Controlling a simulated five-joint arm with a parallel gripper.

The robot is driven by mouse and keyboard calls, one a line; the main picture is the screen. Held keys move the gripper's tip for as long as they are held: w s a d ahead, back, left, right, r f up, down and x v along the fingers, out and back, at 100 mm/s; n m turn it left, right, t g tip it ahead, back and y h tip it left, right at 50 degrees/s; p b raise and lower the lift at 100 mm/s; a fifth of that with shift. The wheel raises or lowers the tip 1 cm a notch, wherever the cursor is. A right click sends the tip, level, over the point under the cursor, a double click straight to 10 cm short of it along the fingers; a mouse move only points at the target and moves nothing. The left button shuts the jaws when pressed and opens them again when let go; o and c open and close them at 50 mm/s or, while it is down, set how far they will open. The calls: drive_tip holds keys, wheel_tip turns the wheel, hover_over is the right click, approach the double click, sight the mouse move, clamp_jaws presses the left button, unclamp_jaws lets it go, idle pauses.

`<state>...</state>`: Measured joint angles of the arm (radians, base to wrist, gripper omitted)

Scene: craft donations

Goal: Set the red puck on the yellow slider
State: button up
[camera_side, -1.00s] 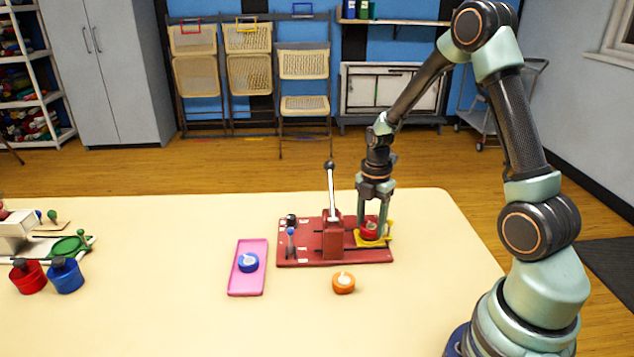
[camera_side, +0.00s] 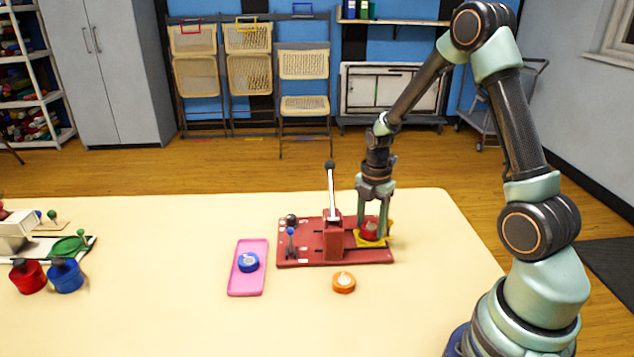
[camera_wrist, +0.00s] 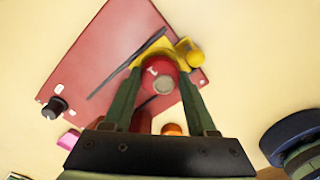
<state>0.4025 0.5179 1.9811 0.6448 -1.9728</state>
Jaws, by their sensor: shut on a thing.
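The red puck (camera_side: 370,230) is between the fingers of my gripper (camera_side: 372,228), at the yellow slider (camera_side: 362,243) on the right part of the dark red machine base (camera_side: 295,258). In the wrist view the red puck (camera_wrist: 160,72) lies between the two fingertips (camera_wrist: 160,78), with the yellow slider (camera_wrist: 181,50) showing around its far side. My gripper is shut on the puck. The puck looks level and appears to rest on the slider, but I cannot tell whether there is a small gap beneath it.
A red block with an upright lever (camera_side: 331,190) stands just left of my gripper. A pink tray (camera_side: 240,280) holds a blue puck (camera_side: 248,262). An orange puck (camera_side: 344,282) lies in front of the base. Red (camera_side: 28,277) and blue (camera_side: 66,276) containers stand far left.

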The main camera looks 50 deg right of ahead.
sight(369, 227)
drive_tip(key=shift+f, duration=0.4)
drive_tip(key=o, duration=1.1)
drive_tip(key=shift+c, duration=0.2)
wheel_tip(369, 227, up, 11)
idle(0.3)
drive_tip(key=s+a+r+m+t, duration=0.2)
drive_tip(key=s+a+r+m, duration=0.1)
drive_tip(key=a+r+m, duration=0.2)
drive_tip(key=s+a+r+m+t, duration=0.3)
drive_tip(key=a+r+m, duration=0.3)
drive_tip(key=a+m, duration=0.4)
drive_tip(key=s+m, duration=0.1)
drive_tip(key=m, duration=0.2)
drive_tip(key=shift+r+t, duration=0.2)
drive_tip(key=shift+t, duration=0.1)
